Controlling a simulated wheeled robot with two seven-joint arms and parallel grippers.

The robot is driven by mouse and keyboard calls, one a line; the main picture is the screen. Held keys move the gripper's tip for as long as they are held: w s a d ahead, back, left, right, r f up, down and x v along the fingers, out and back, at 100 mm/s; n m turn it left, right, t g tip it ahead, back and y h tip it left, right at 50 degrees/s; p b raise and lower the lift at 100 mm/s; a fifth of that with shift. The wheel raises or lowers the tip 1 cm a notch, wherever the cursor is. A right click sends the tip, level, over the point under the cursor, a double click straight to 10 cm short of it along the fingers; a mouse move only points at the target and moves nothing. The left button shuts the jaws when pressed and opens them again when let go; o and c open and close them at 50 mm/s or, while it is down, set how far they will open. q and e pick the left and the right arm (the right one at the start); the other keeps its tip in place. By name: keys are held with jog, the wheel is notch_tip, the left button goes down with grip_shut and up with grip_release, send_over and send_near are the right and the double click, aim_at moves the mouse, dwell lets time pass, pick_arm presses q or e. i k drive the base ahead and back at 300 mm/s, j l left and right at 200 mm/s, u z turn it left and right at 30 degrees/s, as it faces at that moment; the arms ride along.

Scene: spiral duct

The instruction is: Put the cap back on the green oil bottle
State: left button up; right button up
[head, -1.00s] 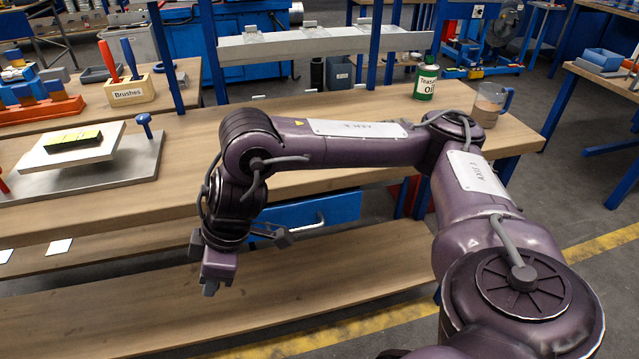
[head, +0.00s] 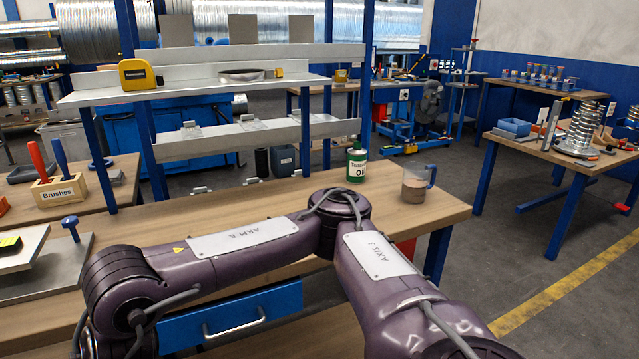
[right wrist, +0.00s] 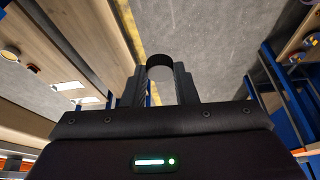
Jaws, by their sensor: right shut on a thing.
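The green oil bottle (head: 357,163), with a white label, stands upright near the back edge of the workbench in the head view. Its narrow neck points up, too small to tell in detail. My right gripper (right wrist: 160,80) shows in the right wrist view, shut on a small dark rounded thing, seemingly the cap (right wrist: 160,60), between its fingertips. The wrist view shows grey floor beyond it. In the head view my right arm crosses in front of the bench, with its gripper below the picture. My left gripper is in neither view.
A mug with brown contents (head: 414,186) stands right of the bottle. A raised metal shelf on blue posts (head: 330,90) rises behind the bench. A brushes block (head: 60,190) is at left. The workbench (head: 400,222) is bare around the mug.

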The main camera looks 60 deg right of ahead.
aim_at(357, 156)
jog(key=k+l, duration=0.25)
jog(key=l, duration=0.15)
jog(key=k+l, duration=0.25)
jog(key=l, duration=0.2)
jog(key=k+l, duration=0.2)
jog(key=l, duration=0.2)
jog(key=z, duration=1.45)
